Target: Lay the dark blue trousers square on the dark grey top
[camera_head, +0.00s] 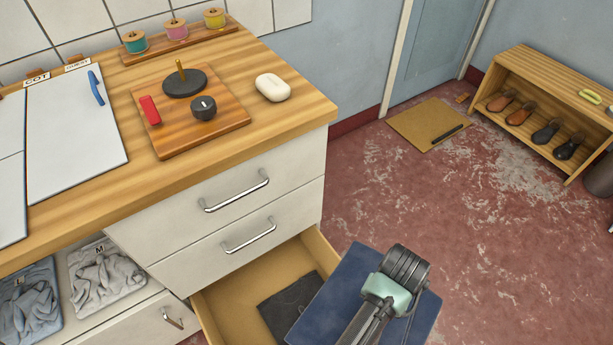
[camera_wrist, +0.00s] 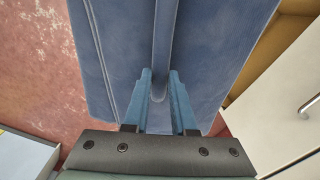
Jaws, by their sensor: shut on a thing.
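The dark blue trousers (camera_head: 340,287) are a flat folded bundle held beneath my gripper, over the open drawer's right side and the floor beside it. In the wrist view the trousers (camera_wrist: 205,50) fill the middle, with a raised fold between the fingers. My gripper (camera_wrist: 160,90) is shut on that fold; in the head view my wrist hides the fingertips. The dark grey top (camera_head: 282,304) lies flat inside the open drawer, left of the trousers. The trousers hide its right part. I cannot tell the height of the trousers above it.
The open drawer (camera_head: 221,309) has bare bottom left of the top. Closed drawers with metal handles (camera_head: 236,192) and the wooden counter (camera_head: 283,128) stand above it. A shoe rack (camera_head: 545,90) and a cork mat (camera_head: 425,122) are far right. The red floor (camera_head: 400,210) between is clear.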

